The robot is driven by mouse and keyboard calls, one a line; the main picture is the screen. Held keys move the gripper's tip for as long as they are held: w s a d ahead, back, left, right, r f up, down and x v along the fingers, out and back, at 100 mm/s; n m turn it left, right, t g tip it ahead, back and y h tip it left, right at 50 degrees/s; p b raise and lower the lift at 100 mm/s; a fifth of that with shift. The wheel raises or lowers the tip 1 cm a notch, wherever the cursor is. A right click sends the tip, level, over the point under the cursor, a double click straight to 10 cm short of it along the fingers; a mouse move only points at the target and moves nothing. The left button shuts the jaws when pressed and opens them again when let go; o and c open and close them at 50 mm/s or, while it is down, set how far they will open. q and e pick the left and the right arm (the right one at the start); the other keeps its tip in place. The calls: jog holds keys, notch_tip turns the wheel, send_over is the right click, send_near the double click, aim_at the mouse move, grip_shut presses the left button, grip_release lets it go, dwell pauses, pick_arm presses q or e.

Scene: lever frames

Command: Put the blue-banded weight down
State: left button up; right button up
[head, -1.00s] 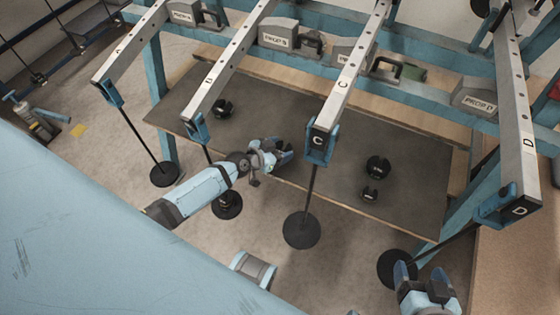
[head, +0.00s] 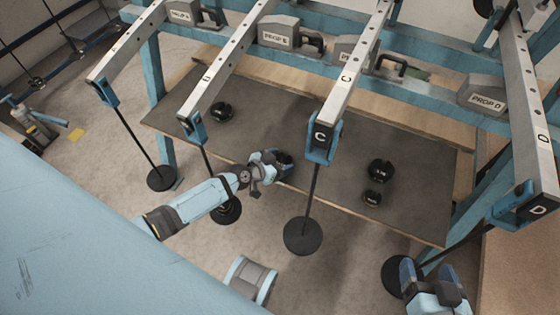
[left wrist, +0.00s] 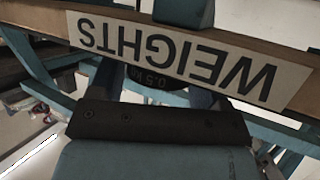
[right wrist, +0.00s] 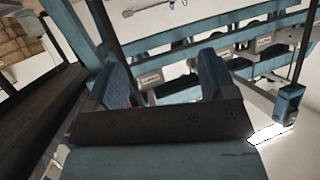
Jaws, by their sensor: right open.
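My left gripper (head: 272,163) is low at the front edge of the dark-topped bench (head: 330,172), between levers B and C. It is shut on a dark weight (head: 285,158). In the left wrist view this weight (left wrist: 157,80) sits between the fingers and reads 0.5 kg; I cannot make out a blue band on it. Whether its base touches the bench top is hidden. My right gripper (head: 430,275) is open and empty at the lower right, near lever D; its spread fingers show in the right wrist view (right wrist: 165,82).
One black weight (head: 222,112) stands at the bench's left, and two (head: 380,170) (head: 373,198) at its right. Lever C (head: 321,137) and its hanging rod with a disc (head: 302,236) are right of my left gripper. The bench middle is clear.

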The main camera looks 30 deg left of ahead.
pick_arm(q)
jog(key=shift+o, duration=1.4)
pick_arm(e)
jog(key=shift+r, duration=0.1)
jog(key=shift+a, duration=0.1)
pick_arm(q)
jog(key=shift+r, duration=0.15)
jog(key=p+v, duration=0.2)
jog(key=v, duration=1)
jog(key=shift+p, duration=0.3)
pick_arm(e)
jog(key=shift+s+d+f+g+h, duration=0.4)
jog(key=shift+s+d+f, duration=0.1)
jog(key=shift+d+f, duration=0.2)
jog(key=shift+a+r, duration=0.1)
jog(key=shift+a, duration=0.05)
